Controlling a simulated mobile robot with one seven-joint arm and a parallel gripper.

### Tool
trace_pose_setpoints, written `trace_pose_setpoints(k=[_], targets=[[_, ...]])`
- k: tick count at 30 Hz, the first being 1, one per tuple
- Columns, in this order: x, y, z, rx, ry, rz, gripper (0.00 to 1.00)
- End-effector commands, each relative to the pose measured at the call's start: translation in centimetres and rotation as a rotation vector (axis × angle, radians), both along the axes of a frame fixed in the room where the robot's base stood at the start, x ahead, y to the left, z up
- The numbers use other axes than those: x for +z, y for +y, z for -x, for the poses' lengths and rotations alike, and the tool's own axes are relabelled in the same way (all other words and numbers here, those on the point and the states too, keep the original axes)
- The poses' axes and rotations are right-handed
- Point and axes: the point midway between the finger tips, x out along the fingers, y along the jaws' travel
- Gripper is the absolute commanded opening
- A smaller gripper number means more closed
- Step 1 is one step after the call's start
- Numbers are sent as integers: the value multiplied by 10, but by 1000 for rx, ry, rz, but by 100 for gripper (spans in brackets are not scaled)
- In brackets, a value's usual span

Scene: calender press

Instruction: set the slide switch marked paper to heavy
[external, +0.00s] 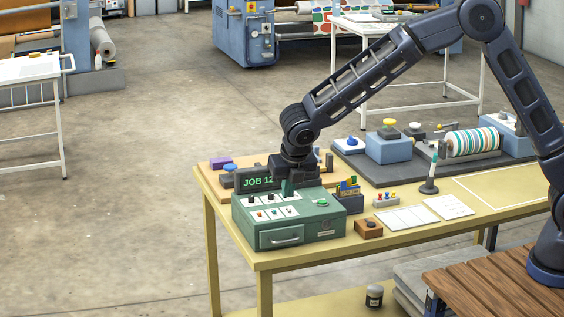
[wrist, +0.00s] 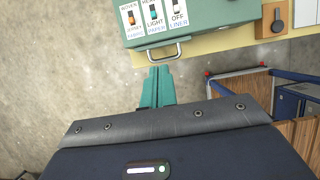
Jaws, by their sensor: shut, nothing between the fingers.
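The green control box (external: 320,218) stands on the near left corner of the yellow table. In the wrist view its sloped panel carries three slide switches on white plates. The middle one is the paper slide switch (wrist: 154,13), with LIGHT and PAPER printed below it and HEAVY partly cut off above. Its exact slider position is too small to read. My gripper (external: 288,187) is over the panel's back part, fingers pointing down and hiding part of it. In the wrist view the teal fingers (wrist: 157,70) are together and empty, appearing below the drawer handle (wrist: 156,52).
The switch left of paper (wrist: 131,18) is marked FABRIC; the right one (wrist: 178,9) is marked LINER. A JOB display (external: 258,183) stands behind the box. A card holder (external: 347,202) and a wooden block with a knob (external: 369,229) sit to its right.

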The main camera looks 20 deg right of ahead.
Motion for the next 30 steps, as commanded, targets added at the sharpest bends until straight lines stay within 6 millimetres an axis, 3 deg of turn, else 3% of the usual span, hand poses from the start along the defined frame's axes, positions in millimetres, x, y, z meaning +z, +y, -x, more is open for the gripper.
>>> trace_pose_setpoints(k=[16, 22, 30], targets=[[-87, 0, -34, 0, 1, 3, 0], [-84, 0, -62, -3, 0, -1, 0], [-84, 0, -74, 0, 0, 0, 0]])
